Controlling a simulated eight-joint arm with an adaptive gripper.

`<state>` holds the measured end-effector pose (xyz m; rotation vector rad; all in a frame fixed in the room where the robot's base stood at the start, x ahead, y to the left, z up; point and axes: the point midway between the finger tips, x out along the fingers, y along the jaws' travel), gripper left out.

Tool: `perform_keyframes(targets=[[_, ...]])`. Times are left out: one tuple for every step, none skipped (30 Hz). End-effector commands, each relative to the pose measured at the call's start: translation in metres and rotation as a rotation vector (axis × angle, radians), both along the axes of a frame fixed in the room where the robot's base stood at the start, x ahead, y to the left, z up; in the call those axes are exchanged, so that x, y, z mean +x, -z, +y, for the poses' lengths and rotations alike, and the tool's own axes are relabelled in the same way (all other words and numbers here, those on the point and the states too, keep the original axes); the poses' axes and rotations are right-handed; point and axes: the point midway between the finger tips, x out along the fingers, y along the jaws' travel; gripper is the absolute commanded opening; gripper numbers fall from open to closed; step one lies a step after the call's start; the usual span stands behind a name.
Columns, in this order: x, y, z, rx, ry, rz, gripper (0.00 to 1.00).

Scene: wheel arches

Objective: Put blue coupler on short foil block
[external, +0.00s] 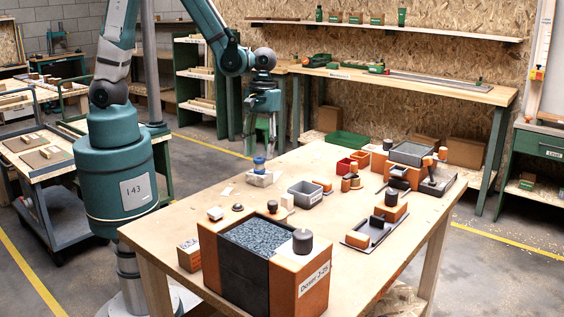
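A small blue piece, apparently the blue coupler (259,162), sits on top of a low, pale grey block (260,179) at the table's back left. That block may be the short foil block; its surface is too small to be sure. My gripper (261,150) points down just above and behind the blue piece. Its two fingers look spread, with a gap between them, and nothing shows in the gap. I cannot tell whether the fingertips touch the blue piece.
A large orange and dark box (258,262) fills the table's front. A grey tray (307,194) stands right of the pale block. A dark tray with orange blocks (372,230) and several small parts lie further right. Bare wood (230,174) shows around the pale block.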

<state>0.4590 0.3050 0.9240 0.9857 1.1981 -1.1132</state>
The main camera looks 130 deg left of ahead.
Motion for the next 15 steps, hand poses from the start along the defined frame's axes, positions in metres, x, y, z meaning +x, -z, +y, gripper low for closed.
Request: perform_keyframes(targets=[[0.0, -0.007, 0.001, 0.0, 0.0, 0.0, 0.39], [-0.001, -0.01, 0.001, 0.0, 0.0, 0.0, 0.39], [-0.001, -0.015, 0.001, 0.0, 0.0, 0.0, 0.39], [-0.001, -0.018, 0.002, 0.0, 0.0, 0.0, 0.39], [-0.001, -0.022, 0.002, 0.0, 0.0, 0.0, 0.39], [-0.001, -0.026, 0.003, 0.0, 0.0, 0.0, 0.39], [-0.001, -0.03, 0.003, 0.0, 0.0, 0.0, 0.39], [-0.001, -0.034, 0.004, 0.0, 0.0, 0.0, 0.39], [-0.001, -0.038, 0.004, 0.0, -0.001, 0.0, 0.39], [-0.001, -0.042, 0.005, 0.0, -0.001, 0.0, 0.39], [-0.001, -0.045, 0.005, 0.0, -0.001, 0.0, 0.39], [-0.002, -0.049, 0.006, 0.0, -0.001, 0.0, 0.39], [-0.002, -0.053, 0.006, 0.0, -0.001, 0.0, 0.39], [-0.002, -0.056, 0.006, 0.0, -0.001, 0.0, 0.39], [-0.002, -0.06, 0.007, 0.0, -0.001, 0.0, 0.39]])
